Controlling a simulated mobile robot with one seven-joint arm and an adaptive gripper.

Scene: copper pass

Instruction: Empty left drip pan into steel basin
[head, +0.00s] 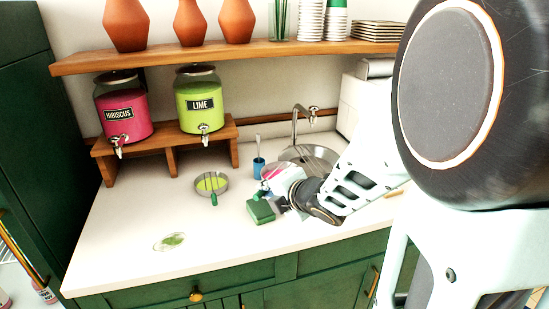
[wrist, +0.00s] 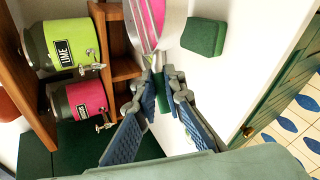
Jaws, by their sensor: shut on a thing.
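My gripper (wrist: 166,80) is shut on the green handle (wrist: 163,102) of a drip pan (wrist: 150,22) with pink liquid in it. In the head view this pan (head: 285,180) is above the counter, just left of the steel basin (head: 322,158), partly hidden by my arm. I cannot tell how far it is tilted. The basin is sunk into the counter under a tap (head: 296,122), and my arm hides part of its near side. A second drip pan (head: 224,187) with green liquid stands on the counter below the lime dispenser (head: 203,103).
A green sponge (head: 260,211) and a blue cup (head: 258,169) with a utensil stand close to my gripper. The hibiscus dispenser (head: 125,109) is on the wooden stand (head: 168,141) at left. A greenish patch (head: 170,242) lies on the front counter.

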